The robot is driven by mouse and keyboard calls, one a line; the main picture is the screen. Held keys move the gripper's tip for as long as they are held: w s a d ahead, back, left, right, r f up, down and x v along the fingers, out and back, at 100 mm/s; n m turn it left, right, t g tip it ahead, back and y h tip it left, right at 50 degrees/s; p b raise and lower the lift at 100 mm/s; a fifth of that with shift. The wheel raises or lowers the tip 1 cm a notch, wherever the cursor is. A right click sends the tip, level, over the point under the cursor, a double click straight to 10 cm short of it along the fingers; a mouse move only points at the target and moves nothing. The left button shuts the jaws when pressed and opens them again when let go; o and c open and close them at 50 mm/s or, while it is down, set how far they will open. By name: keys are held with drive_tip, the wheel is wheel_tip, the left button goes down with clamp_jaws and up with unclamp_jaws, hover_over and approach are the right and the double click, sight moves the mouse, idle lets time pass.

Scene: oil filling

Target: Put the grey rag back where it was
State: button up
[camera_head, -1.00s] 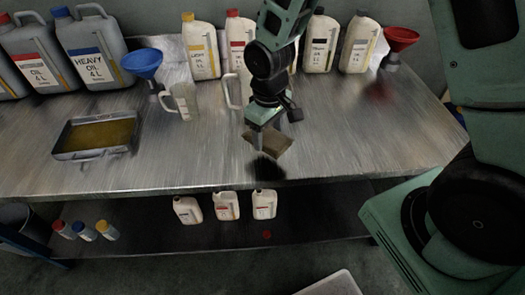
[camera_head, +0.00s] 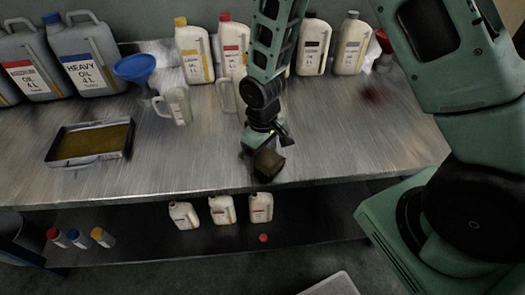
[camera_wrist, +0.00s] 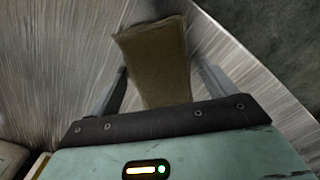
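The rag (camera_head: 268,163) looks brownish-olive and stiff, with a creased edge. It is at the tip of my gripper (camera_head: 262,149), near the front edge of the metal table. In the wrist view the rag (camera_wrist: 160,62) lies between the two fingers of my gripper (camera_wrist: 165,88), which stand on either side of it. It sticks out past the fingertips and is tilted.
The metal table (camera_head: 330,130) is clear around the gripper. An oil tray (camera_head: 90,145), a blue funnel (camera_head: 134,67), jugs (camera_head: 178,105) and several bottles (camera_head: 195,52) stand left and behind. A red stain (camera_head: 372,94) is at right. Small bottles (camera_head: 222,209) stand on the lower shelf.

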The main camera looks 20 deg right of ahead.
sight(262, 155)
drive_tip(key=shift+r, duration=0.1)
wheel_tip(262, 155, up, 12)
drive_tip(key=s+a+r+n, duration=0.1)
drive_tip(key=s+a+r, duration=0.2)
drive_tip(key=s, duration=0.7)
drive_tip(key=s+a+r+n, duration=0.1)
drive_tip(key=s+a+r, duration=0.2)
drive_tip(key=s, duration=0.7)
wheel_tip(262, 155, up, 2)
drive_tip(key=shift+r+y, duration=0.2)
drive_tip(key=shift+y, duration=0.1)
